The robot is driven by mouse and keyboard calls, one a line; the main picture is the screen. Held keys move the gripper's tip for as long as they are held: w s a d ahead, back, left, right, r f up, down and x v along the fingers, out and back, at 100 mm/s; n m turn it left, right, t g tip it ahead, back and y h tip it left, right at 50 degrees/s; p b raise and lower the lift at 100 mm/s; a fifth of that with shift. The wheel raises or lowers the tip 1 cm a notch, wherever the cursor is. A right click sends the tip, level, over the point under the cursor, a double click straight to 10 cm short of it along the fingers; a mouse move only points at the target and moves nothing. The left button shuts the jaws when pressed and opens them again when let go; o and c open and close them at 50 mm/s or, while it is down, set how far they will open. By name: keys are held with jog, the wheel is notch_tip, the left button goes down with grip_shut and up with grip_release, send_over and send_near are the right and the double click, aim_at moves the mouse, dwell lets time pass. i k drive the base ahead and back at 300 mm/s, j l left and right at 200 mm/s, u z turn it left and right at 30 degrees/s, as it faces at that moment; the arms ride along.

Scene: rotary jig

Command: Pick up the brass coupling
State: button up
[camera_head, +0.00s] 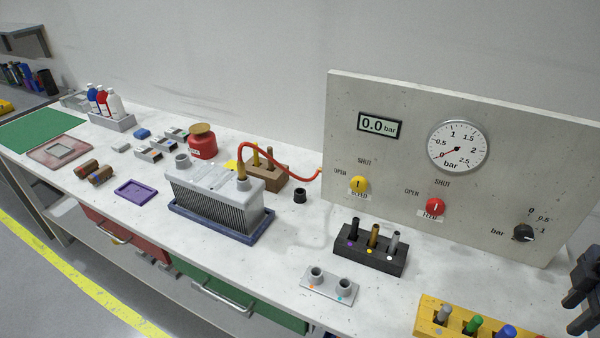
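A brass-coloured coupling (373,236) stands upright in the middle slot of a black rack (368,259), by a yellow dot. A black piece (354,229) stands on its left and a grey piece (393,243) on its right. My gripper (575,313) is partly in view at the right edge, well to the right of the rack. Its dark fingertips show apart with nothing visible between them; the rest is cut off.
A gauge panel (395,110) with yellow, red and black knobs stands behind the rack. A grey plate (329,291) with two sockets lies in front. A yellow rack (432,314) with coloured pegs is at the lower right. A wooden block (265,179) is behind the finned unit.

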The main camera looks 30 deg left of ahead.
aim_at(241, 166)
jog(key=u, duration=1.75)
